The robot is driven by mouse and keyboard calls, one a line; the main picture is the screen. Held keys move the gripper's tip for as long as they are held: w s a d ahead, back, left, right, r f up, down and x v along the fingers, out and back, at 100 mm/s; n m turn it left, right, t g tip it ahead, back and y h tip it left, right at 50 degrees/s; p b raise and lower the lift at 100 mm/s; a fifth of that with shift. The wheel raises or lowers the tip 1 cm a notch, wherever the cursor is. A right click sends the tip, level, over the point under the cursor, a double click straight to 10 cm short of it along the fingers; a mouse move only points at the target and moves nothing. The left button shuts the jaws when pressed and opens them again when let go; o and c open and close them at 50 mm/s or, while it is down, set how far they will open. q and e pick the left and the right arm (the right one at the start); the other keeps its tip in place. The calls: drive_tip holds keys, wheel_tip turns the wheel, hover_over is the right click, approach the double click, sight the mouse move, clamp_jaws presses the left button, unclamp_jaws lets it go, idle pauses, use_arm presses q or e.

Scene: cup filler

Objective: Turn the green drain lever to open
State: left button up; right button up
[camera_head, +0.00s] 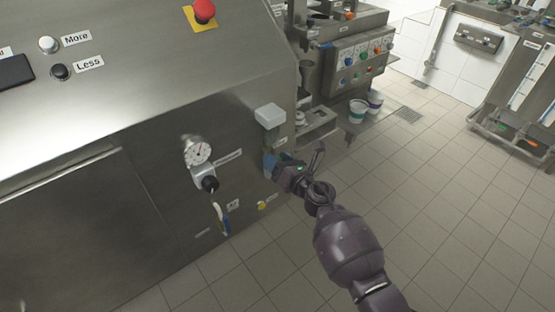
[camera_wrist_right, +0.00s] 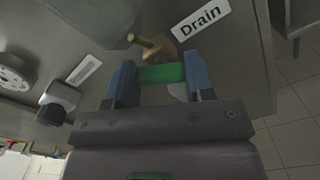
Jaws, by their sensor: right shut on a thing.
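The green drain lever (camera_wrist_right: 161,74) shows in the right wrist view, between the two blue fingers of my right gripper (camera_wrist_right: 160,80). Its brass fitting (camera_wrist_right: 152,46) is just beyond it, beside a white "Drain" label (camera_wrist_right: 200,18). The right gripper is shut on the green lever. In the head view my right gripper (camera_head: 270,163) reaches the machine's lower right side, below a pale box, and mostly hides the lever. My left gripper is not in view.
A pressure gauge (camera_head: 198,153) with a black knob (camera_head: 210,184) sits left of the gripper on the steel panel. A pale box (camera_head: 270,116) juts out just above it. Cups (camera_head: 358,108) stand at the back. Tiled floor at right is open.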

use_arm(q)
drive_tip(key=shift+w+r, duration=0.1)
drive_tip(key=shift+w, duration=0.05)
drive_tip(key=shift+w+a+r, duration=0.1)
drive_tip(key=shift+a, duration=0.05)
use_arm(e)
drive_tip(key=o, duration=0.9)
use_arm(q)
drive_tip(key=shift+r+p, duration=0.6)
drive_tip(key=shift+p, duration=0.25)
use_arm(e)
drive_tip(key=shift+v, duration=5.5)
